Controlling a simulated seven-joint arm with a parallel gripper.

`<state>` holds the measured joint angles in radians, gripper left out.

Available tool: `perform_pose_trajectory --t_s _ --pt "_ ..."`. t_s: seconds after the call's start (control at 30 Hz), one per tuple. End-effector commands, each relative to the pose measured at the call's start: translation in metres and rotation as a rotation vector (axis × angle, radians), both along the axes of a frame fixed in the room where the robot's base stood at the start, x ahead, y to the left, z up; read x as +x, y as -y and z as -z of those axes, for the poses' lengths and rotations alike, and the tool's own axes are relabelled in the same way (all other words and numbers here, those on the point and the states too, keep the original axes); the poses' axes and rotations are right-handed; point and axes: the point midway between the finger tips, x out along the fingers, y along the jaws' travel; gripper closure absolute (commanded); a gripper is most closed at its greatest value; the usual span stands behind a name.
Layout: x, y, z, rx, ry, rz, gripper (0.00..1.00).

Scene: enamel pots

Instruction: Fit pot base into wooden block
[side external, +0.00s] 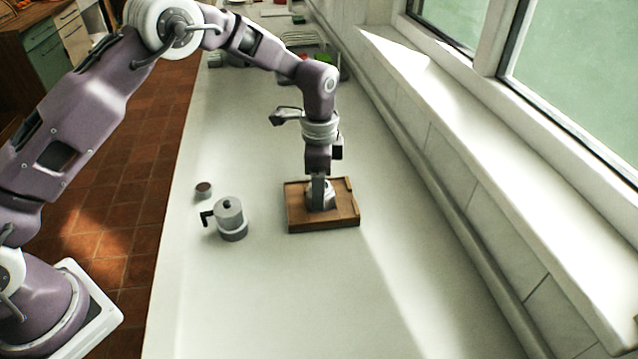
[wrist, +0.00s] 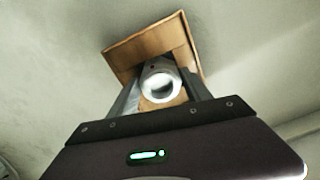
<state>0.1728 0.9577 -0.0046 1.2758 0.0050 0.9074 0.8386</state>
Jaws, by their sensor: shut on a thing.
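The wooden block (side external: 325,222) is a shallow brown tray-like piece with a raised rim, lying on the white counter. It also shows in the wrist view (wrist: 128,55). The pot base (side external: 328,199) is a silver-grey metal piece, seen in the side view at my fingertips over the block. In the wrist view it is a round, open-topped metal ring (wrist: 158,72) between my fingers. My gripper (side external: 319,200) points straight down and is shut on the pot base. The base's underside is hidden, so I cannot tell whether it touches the block.
A grey moka pot (side external: 231,219) with a black handle stands on the counter left of the block. A small cup with dark contents (side external: 203,190) stands behind it. Several dishes lie at the far end. A window ledge (side external: 480,170) runs along the right; the front counter is clear.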

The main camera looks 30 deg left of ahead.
Motion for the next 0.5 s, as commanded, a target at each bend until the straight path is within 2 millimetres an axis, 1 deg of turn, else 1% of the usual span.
perform_pose_trajectory --t_s 0.3,0.47,0.5 --pt "-0.0003 -0.0001 0.0065 -0.001 -0.001 0.000 0.99" --pt "-0.0001 0.0001 0.0063 0.000 0.000 0.000 0.99" --pt "-0.0001 0.0001 0.0063 0.000 0.000 0.000 0.35"
